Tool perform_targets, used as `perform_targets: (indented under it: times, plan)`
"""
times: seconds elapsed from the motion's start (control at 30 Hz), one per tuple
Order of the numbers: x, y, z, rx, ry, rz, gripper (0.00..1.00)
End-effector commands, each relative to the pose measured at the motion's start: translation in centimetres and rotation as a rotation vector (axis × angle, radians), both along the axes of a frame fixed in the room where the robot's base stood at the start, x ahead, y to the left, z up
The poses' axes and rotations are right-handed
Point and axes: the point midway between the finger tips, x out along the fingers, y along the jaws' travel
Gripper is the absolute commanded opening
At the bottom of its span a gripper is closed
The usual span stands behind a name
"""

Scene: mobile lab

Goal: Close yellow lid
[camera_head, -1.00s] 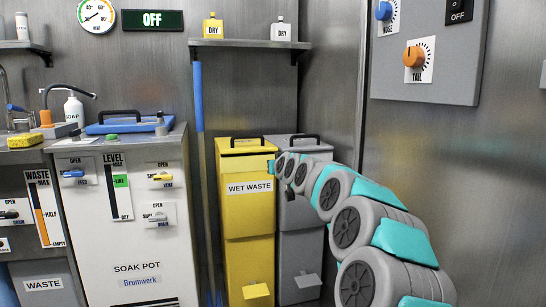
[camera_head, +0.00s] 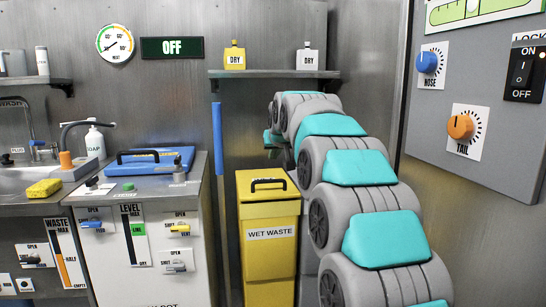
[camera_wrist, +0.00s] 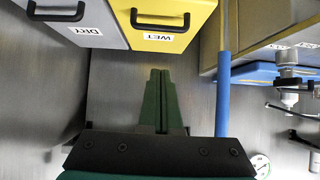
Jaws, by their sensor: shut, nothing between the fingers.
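The yellow lid (camera_head: 268,205), with a black handle, lies on top of the yellow WET WASTE bin (camera_head: 270,265) in the head view and looks down. In the wrist view the yellow lid (camera_wrist: 150,10) is at the top, marked WET. My gripper (camera_wrist: 159,72) is shut and empty, its green fingers pointing toward the lid's edge in the wrist view. A gap shows between the fingertips and the lid in that picture; the true distance is unclear. In the head view my arm mostly hides the gripper.
A grey bin with a DRY lid (camera_wrist: 90,22) stands beside the yellow one. A shelf (camera_head: 275,74) with two bottles hangs above. A blue pole (camera_head: 217,140) and the soak pot cabinet (camera_head: 150,240) are left of the bins; a control panel (camera_head: 475,100) is at right.

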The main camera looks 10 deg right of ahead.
Motion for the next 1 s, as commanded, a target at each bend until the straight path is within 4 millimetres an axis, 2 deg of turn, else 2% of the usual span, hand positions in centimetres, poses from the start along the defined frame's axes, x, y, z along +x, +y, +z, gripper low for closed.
perform_targets:
  times: [0.6, 0.77, 1.0]
  plan:
    - [6.5, 0.1, -4.6, 0.0, -0.002, 0.001, 0.0]
    - [7.7, 0.1, -5.6, -0.001, 0.0, 0.002, 0.0]
    - [7.9, 0.1, -8.0, -0.001, 0.001, 0.002, 0.0]
